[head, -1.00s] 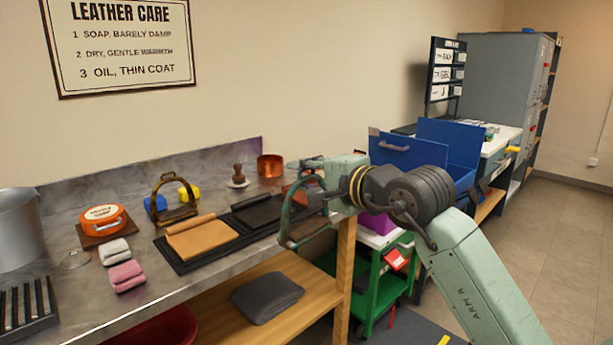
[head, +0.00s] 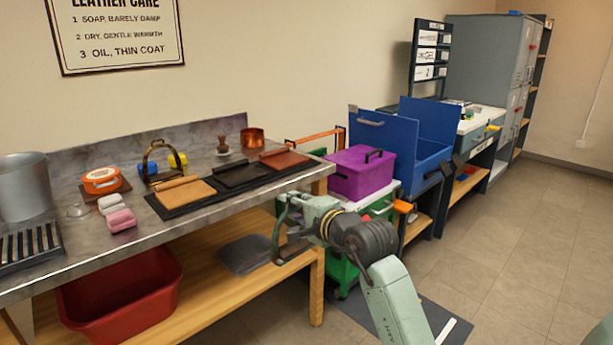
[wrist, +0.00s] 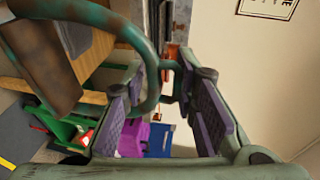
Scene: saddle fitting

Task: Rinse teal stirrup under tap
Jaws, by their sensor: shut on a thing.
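The teal stirrup (head: 277,232), worn with rusty brown patches, hangs at my gripper (head: 301,202) in the head view, off the bench's right front corner. My gripper is shut on it. In the wrist view the stirrup's curved side (wrist: 153,62) runs past the purple-padded fingers of my gripper (wrist: 172,90), and its broad brown tread lies at the upper left. The exact contact between pads and stirrup is partly hidden. I see no tap in either view.
The metal-topped bench (head: 75,262) holds a brass-coloured stirrup (head: 155,172), leather pieces and a copper pot (head: 252,138). A red basin (head: 120,295) sits on its lower shelf. A purple box (head: 358,172) and blue bin (head: 433,165) stand beyond my arm. The floor at right is clear.

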